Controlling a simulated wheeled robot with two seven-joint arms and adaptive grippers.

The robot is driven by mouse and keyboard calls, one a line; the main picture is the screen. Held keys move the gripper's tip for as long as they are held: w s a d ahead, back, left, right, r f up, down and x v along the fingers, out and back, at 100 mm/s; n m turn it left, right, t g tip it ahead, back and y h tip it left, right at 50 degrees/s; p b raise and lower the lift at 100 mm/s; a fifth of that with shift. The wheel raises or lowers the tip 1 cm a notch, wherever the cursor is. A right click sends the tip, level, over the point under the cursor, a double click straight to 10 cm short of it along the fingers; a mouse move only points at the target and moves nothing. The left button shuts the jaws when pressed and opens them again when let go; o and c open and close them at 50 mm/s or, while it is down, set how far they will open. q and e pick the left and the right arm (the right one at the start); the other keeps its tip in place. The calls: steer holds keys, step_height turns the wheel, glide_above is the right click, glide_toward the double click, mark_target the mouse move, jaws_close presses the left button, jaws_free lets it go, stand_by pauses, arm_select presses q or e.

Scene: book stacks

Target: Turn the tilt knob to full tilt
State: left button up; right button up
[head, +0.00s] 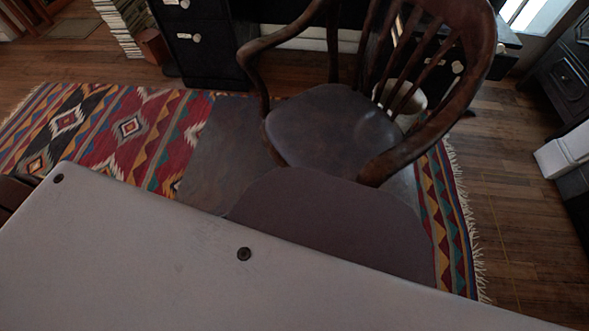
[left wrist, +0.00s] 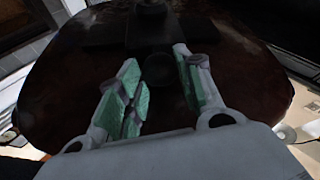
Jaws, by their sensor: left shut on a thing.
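The wooden chair (head: 333,130) stands in the middle of the head view, with curved arms and a slatted back. In the left wrist view I look at the dark underside of its seat (left wrist: 85,75), with a black mechanism (left wrist: 150,28) fixed to it. A dark round tilt knob (left wrist: 158,70) sits below that mechanism. My left gripper (left wrist: 157,58) has its green-padded fingers on either side of the knob, shut on it. The contact itself is too dark to see clearly. The knob's tilt setting cannot be read. My left gripper does not show in the head view, and my right gripper shows in neither view.
A patterned rug (head: 120,125) and a grey mat (head: 215,150) lie under the chair. A brown rounded flat surface (head: 335,222) is in front of it. Black drawers (head: 205,45) and a book stack (head: 118,25) stand behind. Wooden floor (head: 510,220) is clear at the right.

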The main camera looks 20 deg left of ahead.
arm_select(q)
steer(key=o, duration=0.7)
steer(key=shift+o, duration=0.2)
steer(key=v, duration=1.2)
steer(key=shift+o, duration=0.5)
